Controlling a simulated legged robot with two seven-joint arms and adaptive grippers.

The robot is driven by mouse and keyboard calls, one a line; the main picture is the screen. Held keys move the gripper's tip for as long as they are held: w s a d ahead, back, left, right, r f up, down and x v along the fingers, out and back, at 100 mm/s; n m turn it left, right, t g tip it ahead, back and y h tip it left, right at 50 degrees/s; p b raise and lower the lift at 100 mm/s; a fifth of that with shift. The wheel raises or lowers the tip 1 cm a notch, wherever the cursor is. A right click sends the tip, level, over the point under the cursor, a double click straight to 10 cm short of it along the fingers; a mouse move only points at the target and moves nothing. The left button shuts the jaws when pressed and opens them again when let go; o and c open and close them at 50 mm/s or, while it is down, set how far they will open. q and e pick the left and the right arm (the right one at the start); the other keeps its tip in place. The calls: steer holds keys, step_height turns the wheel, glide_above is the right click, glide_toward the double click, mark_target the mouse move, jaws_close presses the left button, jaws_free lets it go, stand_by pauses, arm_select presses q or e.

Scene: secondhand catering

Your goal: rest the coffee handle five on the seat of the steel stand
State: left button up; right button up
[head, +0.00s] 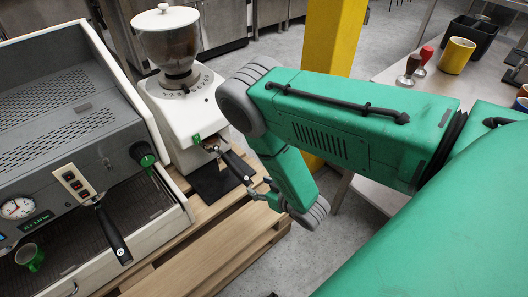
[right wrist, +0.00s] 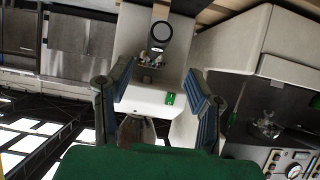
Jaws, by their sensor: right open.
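A coffee handle (head: 236,163) with a black grip sits at the front of the white grinder (head: 185,110), its grip pointing out towards my right gripper. A second black coffee handle (head: 112,235) is at the front of the espresso machine. Both carry small round end marks; I cannot read which is five. My right gripper (head: 262,190) is open and empty, just beyond the grinder handle's end. I cannot pick out the steel stand. My left gripper is not in view.
A dark mat (head: 216,180) lies before the grinder on a wooden pallet (head: 215,245). At right, a table (head: 405,75) bears tampers, a yellow mug (head: 456,55) and a black bin (head: 472,32).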

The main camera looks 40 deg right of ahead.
mark_target(247, 180)
steer(key=shift+w+d+f+b, duration=0.25)
steer(key=shift+w+f+b, duration=0.15)
steer(key=shift+w+f, duration=0.1)
steer(key=shift+w+d+f+b, duration=0.25)
steer(key=shift+w+f+b, duration=0.15)
steer(key=shift+w, duration=0.1)
steer(key=shift+w+a+b, duration=0.15)
steer(key=shift+w+b, duration=0.15)
steer(key=shift+w, duration=0.05)
steer(key=shift+w+a+f+b, duration=0.2)
steer(key=shift+w+a+b, duration=0.15)
steer(key=shift+w+b, duration=0.15)
steer(key=shift+w+a+f+b, duration=0.15)
steer(key=shift+w+a+b, duration=0.2)
steer(key=shift+w, duration=0.15)
steer(key=shift+w+f, duration=0.15)
steer(key=shift+w, duration=0.15)
steer(key=w+f+b, duration=0.1)
steer(key=w+d+b, duration=0.1)
steer(key=shift+w+f, duration=0.3)
steer(key=shift+f, duration=0.05)
steer(key=shift+w+a+f, duration=0.1)
steer(key=shift+w, duration=0.15)
steer(key=shift+w+a+b, duration=0.45)
steer(key=shift+w+b, duration=0.05)
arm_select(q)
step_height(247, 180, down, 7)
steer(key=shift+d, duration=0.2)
